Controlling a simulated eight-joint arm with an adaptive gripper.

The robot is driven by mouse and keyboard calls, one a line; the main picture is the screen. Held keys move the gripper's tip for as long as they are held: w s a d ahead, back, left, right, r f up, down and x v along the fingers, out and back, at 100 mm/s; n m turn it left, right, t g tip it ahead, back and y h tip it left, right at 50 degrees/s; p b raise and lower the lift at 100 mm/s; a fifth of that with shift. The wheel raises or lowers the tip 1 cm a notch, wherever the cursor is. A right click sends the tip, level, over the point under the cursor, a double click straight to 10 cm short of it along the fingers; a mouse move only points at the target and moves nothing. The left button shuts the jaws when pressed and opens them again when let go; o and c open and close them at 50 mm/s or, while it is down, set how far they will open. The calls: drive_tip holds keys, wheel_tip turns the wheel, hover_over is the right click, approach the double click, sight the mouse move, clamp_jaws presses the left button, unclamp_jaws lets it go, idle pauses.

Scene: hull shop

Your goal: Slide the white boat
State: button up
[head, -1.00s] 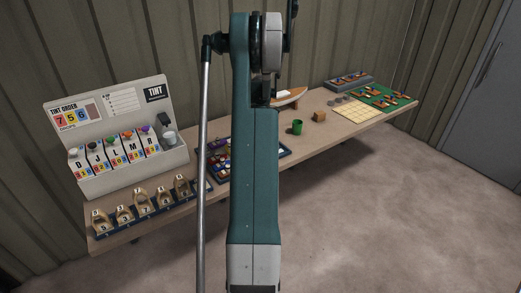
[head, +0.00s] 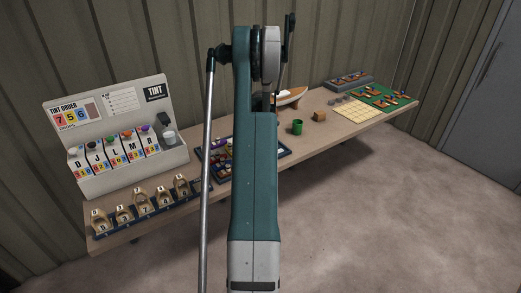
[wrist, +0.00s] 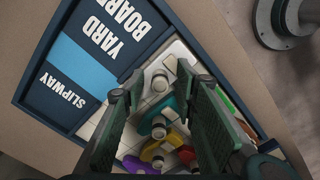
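The yard board (wrist: 84,50) fills the middle of the wrist view, with a blue "SLIPWAY" strip and a tray of coloured boat pieces. The white boat (wrist: 154,92) appears to be the pale piece with a round knob (wrist: 159,82) near the tray's upper edge; its full outline is hard to tell. My gripper (wrist: 155,82) is open, its dark fingers on either side of that knob. Whether they touch it I cannot tell. In the head view the board (head: 286,152) lies mid-table, partly hidden by my arm, which also hides my gripper.
Teal (wrist: 180,85), yellow (wrist: 150,150), purple (wrist: 175,138) and red (wrist: 188,155) pieces sit close by in the tray.

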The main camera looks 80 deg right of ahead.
clamp_jaws()
idle(0.3)
drive_tip(key=w+d+b, duration=0.1)
drive_tip(key=w+d, duration=1.1)
drive_tip(key=shift+w+d, duration=0.1)
drive_tip(key=shift+w, duration=0.05)
drive_tip(key=shift+w+d, duration=0.6)
unclamp_jaws()
drive_tip(key=shift+w+d, duration=0.1)
drive_tip(key=shift+w, duration=0.05)
